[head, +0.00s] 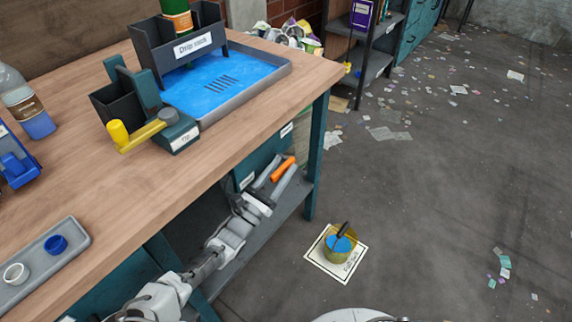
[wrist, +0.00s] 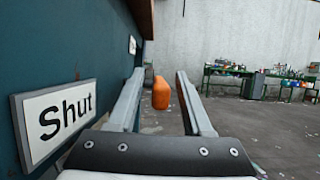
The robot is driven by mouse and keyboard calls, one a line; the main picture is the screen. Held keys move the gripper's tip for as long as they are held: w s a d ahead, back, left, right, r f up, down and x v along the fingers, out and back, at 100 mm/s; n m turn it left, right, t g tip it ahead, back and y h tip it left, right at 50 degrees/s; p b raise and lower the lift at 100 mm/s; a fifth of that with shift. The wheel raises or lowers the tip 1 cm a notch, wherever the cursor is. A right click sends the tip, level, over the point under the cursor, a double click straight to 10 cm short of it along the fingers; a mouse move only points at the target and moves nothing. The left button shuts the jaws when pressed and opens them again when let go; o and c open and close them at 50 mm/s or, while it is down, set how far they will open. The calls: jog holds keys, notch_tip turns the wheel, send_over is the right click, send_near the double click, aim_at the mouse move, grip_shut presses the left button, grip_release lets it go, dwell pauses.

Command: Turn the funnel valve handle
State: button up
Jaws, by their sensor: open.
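An orange, rounded handle (head: 283,167) shows low by the teal front of the workbench, and I take it for the valve handle. In the wrist view the orange handle (wrist: 161,93) stands upright between my fingers, with a gap on each side. My gripper (head: 287,162) is open around or just short of it; I cannot tell the exact depth. Its two grey fingers also frame the wrist view (wrist: 160,74). A white plate reading "Shut" (wrist: 60,120) is on the teal panel left of my gripper. The handle's mount and the funnel are not clearly seen.
The wooden bench top (head: 230,140) overhangs above my arm, and a lower shelf (head: 250,235) lies beneath it. A yellow-knobbed lever (head: 118,133) is on top beside a blue-floored tray (head: 220,85). A yellow container (head: 338,248) stands on a floor mat.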

jog(key=shift+x, duration=1.15)
grip_shut()
jog(key=shift+a, duration=0.1)
dwell(0.5)
